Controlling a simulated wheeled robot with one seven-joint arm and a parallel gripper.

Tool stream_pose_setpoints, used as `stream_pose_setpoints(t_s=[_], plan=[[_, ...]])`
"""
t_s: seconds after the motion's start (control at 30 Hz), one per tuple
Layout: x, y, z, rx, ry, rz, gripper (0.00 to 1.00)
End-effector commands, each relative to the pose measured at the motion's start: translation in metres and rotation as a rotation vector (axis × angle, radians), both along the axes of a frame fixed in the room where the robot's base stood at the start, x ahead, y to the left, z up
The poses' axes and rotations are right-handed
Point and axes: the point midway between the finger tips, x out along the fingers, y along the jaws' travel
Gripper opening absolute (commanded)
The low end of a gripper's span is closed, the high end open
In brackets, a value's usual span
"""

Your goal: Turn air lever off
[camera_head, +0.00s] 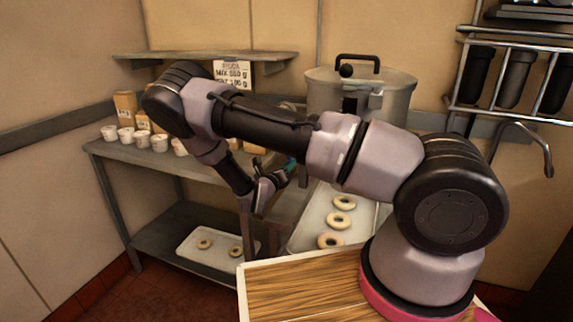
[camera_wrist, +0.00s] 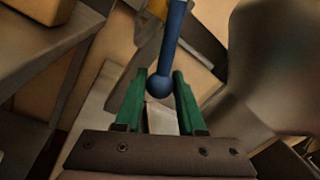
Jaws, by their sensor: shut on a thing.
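The air lever (camera_wrist: 174,45) is a blue rod with a ball at its end in the wrist view. It comes down from the top edge, slightly tilted, and its ball end sits between the green fingers of my gripper (camera_wrist: 159,77). The gripper is shut on this end. In the head view my gripper (camera_head: 285,172) is beside the large metal pot, at the right end of the side table. A small bluish spot shows there, but my arm and the pot hide most of the lever.
A big lidded metal pot (camera_head: 400,92) stands behind my arm. A tray (camera_head: 303,232) of ring doughnuts is below it. Several white cups (camera_head: 142,139) line the metal table (camera_head: 120,154) at left. A second tray (camera_head: 215,252) lies on its lower shelf. A wall shelf (camera_head: 205,56) is above.

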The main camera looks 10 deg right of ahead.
Motion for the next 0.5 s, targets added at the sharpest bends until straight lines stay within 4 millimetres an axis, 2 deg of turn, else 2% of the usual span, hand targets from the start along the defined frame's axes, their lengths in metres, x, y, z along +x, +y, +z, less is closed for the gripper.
stream_pose_setpoints(t_s=[0.5], plan=[[-0.018,-0.025,0.024,-0.410,0.273,0.001,0.00]])
